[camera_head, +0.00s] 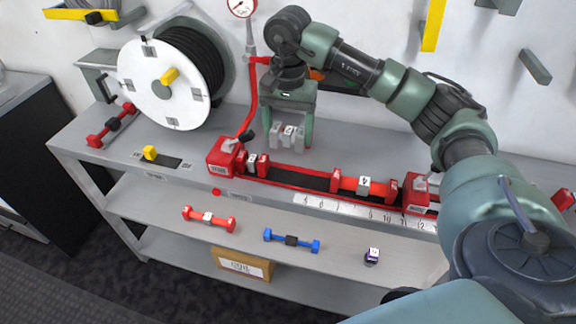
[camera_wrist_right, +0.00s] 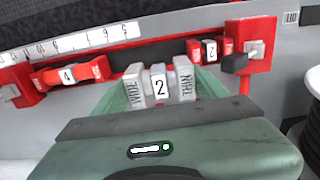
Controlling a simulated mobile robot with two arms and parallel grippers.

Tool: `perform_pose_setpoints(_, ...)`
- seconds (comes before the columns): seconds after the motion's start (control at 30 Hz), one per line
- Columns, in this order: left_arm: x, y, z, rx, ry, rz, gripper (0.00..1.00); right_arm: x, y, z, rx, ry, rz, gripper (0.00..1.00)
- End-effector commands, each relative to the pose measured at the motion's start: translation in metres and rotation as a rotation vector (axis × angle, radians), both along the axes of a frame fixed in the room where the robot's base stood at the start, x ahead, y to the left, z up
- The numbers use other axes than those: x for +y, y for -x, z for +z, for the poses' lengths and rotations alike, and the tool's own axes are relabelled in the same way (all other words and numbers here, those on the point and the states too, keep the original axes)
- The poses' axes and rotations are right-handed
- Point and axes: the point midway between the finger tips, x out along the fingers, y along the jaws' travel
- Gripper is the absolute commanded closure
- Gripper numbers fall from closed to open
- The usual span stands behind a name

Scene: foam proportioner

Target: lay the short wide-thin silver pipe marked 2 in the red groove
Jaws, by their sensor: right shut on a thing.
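The short silver pipe marked 2 (camera_head: 288,136) is held between the fingers of my right gripper (camera_head: 289,146), behind the red groove. In the right wrist view the pipe (camera_wrist_right: 159,86) shows a wide end and a thin end, lettered WIDE and THIN, either side of the 2. The red groove (camera_head: 302,186) runs between two red end blocks. A short red piece marked 2 (camera_head: 257,164) sits at its left end and a longer red piece marked 4 (camera_head: 364,186) at its right. A dark empty gap lies between them. My left gripper is out of view.
A ruler strip (camera_head: 350,208) runs along the groove's front.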

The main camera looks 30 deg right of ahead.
Motion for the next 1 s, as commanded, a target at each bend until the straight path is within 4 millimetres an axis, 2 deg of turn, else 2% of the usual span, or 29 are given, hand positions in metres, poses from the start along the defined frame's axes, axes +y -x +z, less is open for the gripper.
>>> perform_pose_setpoints(0.1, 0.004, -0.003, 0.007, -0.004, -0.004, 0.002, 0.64, 0.0, 0.002, -0.031, 0.005, 0.002, 0.0, 0.83)
perform_pose_setpoints(0.3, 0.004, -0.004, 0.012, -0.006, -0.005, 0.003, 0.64, 0.0, 0.0, -0.063, 0.001, -0.001, 0.0, 0.83)
perform_pose_setpoints(0.47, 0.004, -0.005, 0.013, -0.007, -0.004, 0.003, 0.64, 0.0, 0.0, -0.073, 0.0, 0.0, 0.0, 0.83)
perform_pose_setpoints(0.73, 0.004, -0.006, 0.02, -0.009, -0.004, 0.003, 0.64, 0.0, 0.001, -0.109, 0.001, 0.0, 0.0, 0.83)
perform_pose_setpoints(1.0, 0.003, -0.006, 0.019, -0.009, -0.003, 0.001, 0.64, 0.0, 0.0, -0.112, -0.001, 0.0, 0.001, 0.83)
